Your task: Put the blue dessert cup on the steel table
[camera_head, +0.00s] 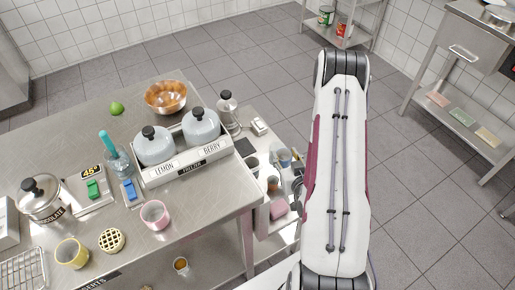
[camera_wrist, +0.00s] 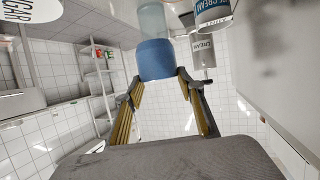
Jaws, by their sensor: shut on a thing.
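In the wrist view my gripper (camera_wrist: 160,76) is shut on the blue dessert cup (camera_wrist: 157,62), which sits between the two fingertips. A clear pale-blue thing (camera_wrist: 152,20) shows directly above the cup in that view; I cannot tell if they touch. In the head view the gripper and the blue cup are not visible, and my arm fills the right middle. A steel table (camera_head: 205,203) stands at the left. On it are a pink cup (camera_head: 155,214) and a yellow cup (camera_head: 72,253).
The left table also holds a filling rack (camera_head: 190,164) with two lidded jars, a copper bowl (camera_head: 166,97), a chocolate pot (camera_head: 38,193), a bottle (camera_head: 117,162) and a wire rack (camera_head: 22,270). Bare steel shows right of the pink cup. Another steel table (camera_head: 470,45) stands far right.

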